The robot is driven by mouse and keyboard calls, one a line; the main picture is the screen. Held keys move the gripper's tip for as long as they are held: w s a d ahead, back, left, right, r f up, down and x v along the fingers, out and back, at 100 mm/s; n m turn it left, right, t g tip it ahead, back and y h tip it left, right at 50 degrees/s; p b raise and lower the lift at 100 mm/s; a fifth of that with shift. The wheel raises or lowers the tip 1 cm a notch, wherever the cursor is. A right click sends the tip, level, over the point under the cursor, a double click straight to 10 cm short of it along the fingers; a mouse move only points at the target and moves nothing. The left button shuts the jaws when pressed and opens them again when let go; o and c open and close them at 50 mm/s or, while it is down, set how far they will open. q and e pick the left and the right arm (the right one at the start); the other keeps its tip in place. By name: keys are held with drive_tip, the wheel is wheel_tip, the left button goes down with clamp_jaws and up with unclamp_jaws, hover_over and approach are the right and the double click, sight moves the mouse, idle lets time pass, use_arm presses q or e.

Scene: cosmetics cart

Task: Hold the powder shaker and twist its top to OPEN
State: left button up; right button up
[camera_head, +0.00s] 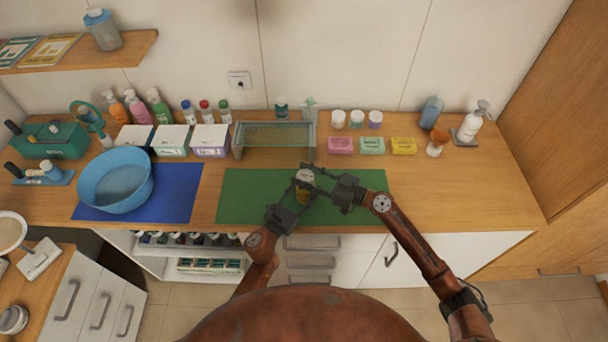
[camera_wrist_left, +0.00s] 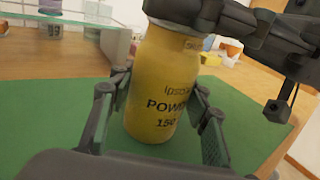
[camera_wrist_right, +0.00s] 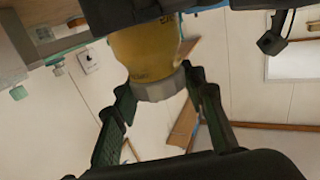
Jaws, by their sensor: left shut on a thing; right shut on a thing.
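The powder shaker is a yellow bottle with black print and a pale grey top. In the head view the shaker (camera_head: 305,190) stands on the green mat (camera_head: 240,200). My left gripper (camera_head: 297,204) is shut on its body; in the left wrist view the yellow body (camera_wrist_left: 158,90) sits between the two fingers. My right gripper (camera_head: 316,176) is shut at the top; the right wrist view shows the grey top (camera_wrist_right: 160,86) between its fingers. The upper end is hidden by my right gripper in the left wrist view. Whether the top has turned cannot be told.
A blue basin (camera_head: 115,182) stands on a blue mat (camera_head: 180,200) at left. A glass-walled tray (camera_head: 274,150) is behind the green mat. Soap boxes (camera_head: 372,146) and jars line the back. The wooden counter (camera_head: 440,200) at right is clear.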

use_arm(q)
drive_tip(key=shift+d, duration=0.1)
drive_tip(key=shift+c, duration=0.2)
use_arm(e)
drive_tip(key=shift+d+f+n+g+y, duration=0.15)
drive_tip(key=shift+n+g+y, duration=0.35)
drive_tip(key=shift+g, duration=0.4)
drive_tip(key=o, duration=1)
drive_tip(key=shift+o, duration=1)
drive_tip(key=v, duration=1.2)
drive_tip(key=shift+s, duration=0.1)
